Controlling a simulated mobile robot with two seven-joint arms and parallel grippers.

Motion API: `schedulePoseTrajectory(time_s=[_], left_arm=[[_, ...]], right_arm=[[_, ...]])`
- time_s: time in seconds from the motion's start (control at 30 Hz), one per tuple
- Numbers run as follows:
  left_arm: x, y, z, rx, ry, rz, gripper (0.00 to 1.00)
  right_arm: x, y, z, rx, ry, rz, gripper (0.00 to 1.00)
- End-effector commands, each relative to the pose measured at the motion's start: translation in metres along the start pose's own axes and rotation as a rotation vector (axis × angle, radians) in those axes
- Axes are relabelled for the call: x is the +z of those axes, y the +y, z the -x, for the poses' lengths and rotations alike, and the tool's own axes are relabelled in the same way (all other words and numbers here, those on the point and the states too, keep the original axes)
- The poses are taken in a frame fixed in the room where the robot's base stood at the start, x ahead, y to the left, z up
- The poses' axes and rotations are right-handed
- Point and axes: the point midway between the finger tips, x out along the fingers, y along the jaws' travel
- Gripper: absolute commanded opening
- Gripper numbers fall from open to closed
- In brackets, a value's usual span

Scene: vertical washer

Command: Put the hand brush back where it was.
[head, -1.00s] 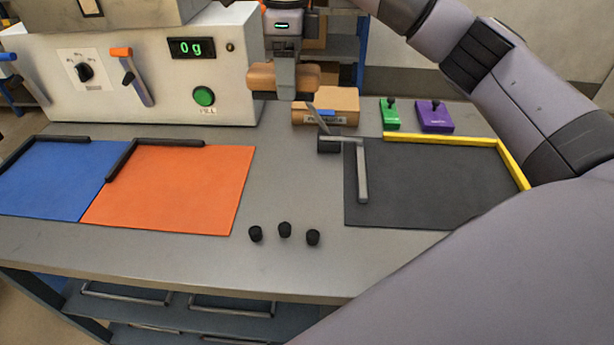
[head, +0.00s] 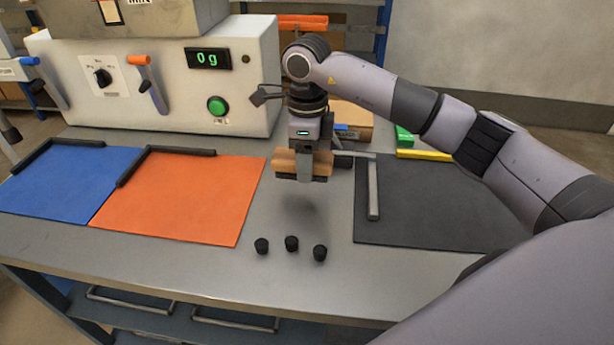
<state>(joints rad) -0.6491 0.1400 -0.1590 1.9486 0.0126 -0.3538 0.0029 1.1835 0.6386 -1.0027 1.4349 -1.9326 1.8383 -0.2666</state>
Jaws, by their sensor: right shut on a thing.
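My right gripper (head: 303,151) is shut on the hand brush (head: 287,161), a tan wooden block with a dark underside. The gripper points down and holds the brush level above the grey table. A soft shadow lies on the table below it, so the brush looks clear of the surface. The brush hangs between the orange mat (head: 185,195) and the dark grey mat (head: 430,205). The fingers partly cover the middle of the brush.
A white machine (head: 170,75) with a "0 g" display stands behind. Several things stand close behind the gripper, including a cardboard box (head: 352,118) and a green block (head: 404,137). Three black caps (head: 291,243) stand near the front. A grey bar (head: 373,190) edges the dark mat.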

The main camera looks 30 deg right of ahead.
Motion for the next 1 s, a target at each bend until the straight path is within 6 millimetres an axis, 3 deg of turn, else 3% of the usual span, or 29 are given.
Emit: schedulePoseTrajectory(time_s=[0.17, 0.4, 0.8, 0.83, 0.87, 0.9, 1.0], left_arm=[[-0.001, 0.0, 0.0, 0.0, 0.001, 0.0, 0.43], [-0.002, 0.0, 0.001, 0.0, 0.001, 0.0, 0.43], [0.001, 0.0, -0.001, 0.0, 0.001, 0.0, 0.43], [0.0, 0.0, 0.0, 0.0, 0.001, 0.0, 0.43], [0.0, 0.0, 0.0, 0.0, 0.001, 0.0, 0.43], [-0.001, 0.0, 0.0, 0.0, 0.001, 0.0, 0.43], [-0.001, 0.0, 0.0, 0.0, 0.001, 0.0, 0.43]], right_arm=[[0.0, 0.0, -0.012, 0.0, 0.0, -0.001, 0.29], [0.0, 0.0, -0.046, 0.001, 0.001, -0.001, 0.29], [0.0, 0.0, -0.053, -0.001, 0.0, 0.0, 0.29], [0.0, 0.0, -0.052, -0.001, 0.0, 0.0, 0.67], [0.0, 0.0, -0.051, 0.0, 0.0, 0.0, 0.77], [0.0, 0.0, -0.051, 0.0, 0.0, 0.0, 0.83], [0.0, 0.0, -0.051, 0.0, 0.0, 0.0, 0.83]])
